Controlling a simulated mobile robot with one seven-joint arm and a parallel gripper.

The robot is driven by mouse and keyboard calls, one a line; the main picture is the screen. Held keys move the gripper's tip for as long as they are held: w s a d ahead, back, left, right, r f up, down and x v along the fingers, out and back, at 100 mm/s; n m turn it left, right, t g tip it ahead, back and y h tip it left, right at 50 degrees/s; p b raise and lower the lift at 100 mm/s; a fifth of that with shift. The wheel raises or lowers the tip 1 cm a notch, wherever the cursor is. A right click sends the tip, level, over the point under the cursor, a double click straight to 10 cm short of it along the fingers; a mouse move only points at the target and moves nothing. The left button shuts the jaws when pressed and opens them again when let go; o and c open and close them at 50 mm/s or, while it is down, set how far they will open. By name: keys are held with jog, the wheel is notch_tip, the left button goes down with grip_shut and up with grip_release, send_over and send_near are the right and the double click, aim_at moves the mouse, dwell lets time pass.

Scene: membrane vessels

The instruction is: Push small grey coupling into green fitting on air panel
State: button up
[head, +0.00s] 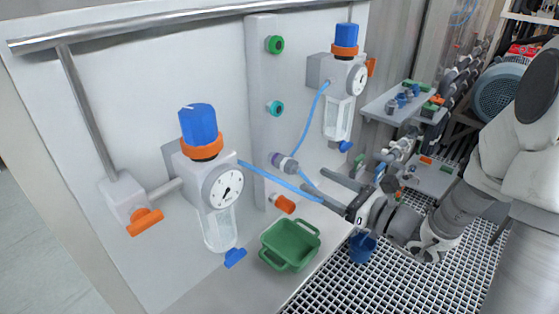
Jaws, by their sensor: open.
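The white air panel (90,100) stands at the left with an upright column (262,135). A green fitting (275,45) sits high on the column and a blue-green one (276,108) lower down. A small grey coupling (288,164) with a purple ring lies in front of the column below them. Whether it touches a fitting behind it cannot be told. My gripper (314,181) is open, its two dark fingers pointing left towards the panel. The fingertips are just right of and below the coupling and appear apart from it. Nothing shows between them.
Blue hoses (302,130) run near the coupling and my fingers. Two blue-topped regulators (198,125) flank the column. An orange part (284,204) sits low on it. A green basket (290,243) stands on the ledge below. A blue cup (362,247) is under my wrist.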

aim_at(299, 172)
jog(key=shift+b+x, duration=0.4)
jog(key=shift+x, duration=4.15)
grip_shut()
jog(key=shift+s+d, duration=0.1)
jog(key=shift+d, duration=0.05)
jog(key=shift+v, duration=2.85)
jog(key=shift+r, duration=0.1)
